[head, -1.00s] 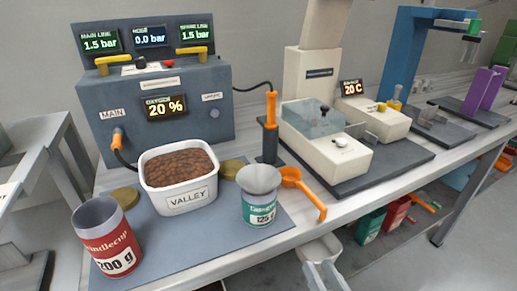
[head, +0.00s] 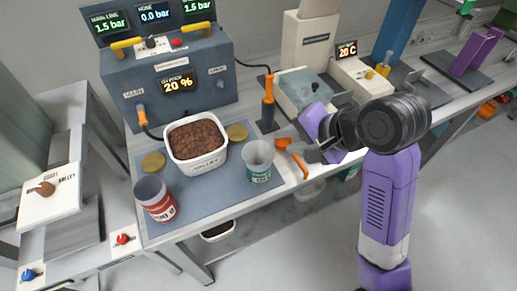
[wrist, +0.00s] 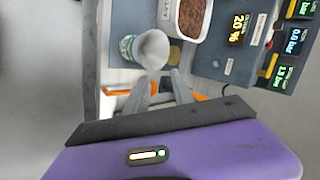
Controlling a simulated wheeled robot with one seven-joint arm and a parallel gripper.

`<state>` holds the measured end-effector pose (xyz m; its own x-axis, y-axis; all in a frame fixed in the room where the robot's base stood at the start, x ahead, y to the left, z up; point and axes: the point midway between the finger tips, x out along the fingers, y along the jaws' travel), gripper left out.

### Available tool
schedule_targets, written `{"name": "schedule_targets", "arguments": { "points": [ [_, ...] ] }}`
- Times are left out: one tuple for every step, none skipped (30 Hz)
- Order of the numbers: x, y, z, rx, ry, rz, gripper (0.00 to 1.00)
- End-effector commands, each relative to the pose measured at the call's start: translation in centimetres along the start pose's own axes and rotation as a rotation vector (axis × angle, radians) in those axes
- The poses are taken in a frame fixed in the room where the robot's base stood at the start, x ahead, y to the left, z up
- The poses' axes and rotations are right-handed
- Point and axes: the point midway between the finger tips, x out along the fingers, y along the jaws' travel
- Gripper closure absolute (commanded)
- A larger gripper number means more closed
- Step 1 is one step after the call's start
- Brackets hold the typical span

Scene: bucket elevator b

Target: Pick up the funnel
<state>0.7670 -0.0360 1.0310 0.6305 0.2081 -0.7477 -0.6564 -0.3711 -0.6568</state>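The grey funnel (head: 259,151) sits mouth-up in the top of a teal-and-white can (head: 257,175) on the blue-grey mat. It also shows in the wrist view (wrist: 153,48), just beyond my fingertips. My gripper (head: 298,151) is to the right of the funnel in the head view, near the orange scoop (head: 284,142). In the wrist view, the two fingers of my gripper (wrist: 161,76) are apart with nothing held between them. The funnel's lower part is hidden inside the can.
A white tub (head: 196,161) of brown pellets stands left of the can. A red can (head: 154,200) stands at the mat's front left. An orange-handled tool (head: 268,88) stands upright behind. The control box (head: 170,80) is at the back left.

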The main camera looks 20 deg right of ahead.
Motion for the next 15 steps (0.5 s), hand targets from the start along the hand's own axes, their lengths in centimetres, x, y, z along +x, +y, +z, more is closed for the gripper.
{"name": "schedule_targets", "arguments": {
  "points": [
    [0.0, 0.7, 0.4, 0.028, -0.02, 0.035, 0.7],
    [-0.1, 1.1, 0.7, 0.044, -0.03, 0.053, 0.7],
    [-0.1, 1.6, 0.9, 0.062, -0.04, 0.073, 0.7],
    [0.0, 1.9, 1.1, 0.072, -0.046, 0.085, 0.7],
    [0.1, 2.1, 1.2, 0.08, -0.05, 0.092, 0.7],
    [0.3, 2.3, 1.4, 0.087, -0.053, 0.099, 0.7],
    [0.5, 2.5, 1.4, 0.09, -0.055, 0.103, 0.7],
    [0.7, 2.6, 1.4, 0.09, -0.056, 0.104, 0.7],
    [1.1, 2.6, 1.5, 0.09, -0.056, 0.104, 0.7],
    [1.4, 2.7, 1.5, 0.09, -0.055, 0.104, 0.7],
    [1.7, 2.7, 1.5, 0.089, -0.055, 0.103, 0.7],
    [2.1, 2.8, 1.5, 0.089, -0.055, 0.102, 0.7],
    [2.3, 2.8, 1.6, 0.089, -0.055, 0.102, 0.7],
    [2.5, 2.8, 1.6, 0.09, -0.055, 0.102, 0.7],
    [2.7, 2.8, 1.6, 0.09, -0.055, 0.103, 0.7]
  ]
}}
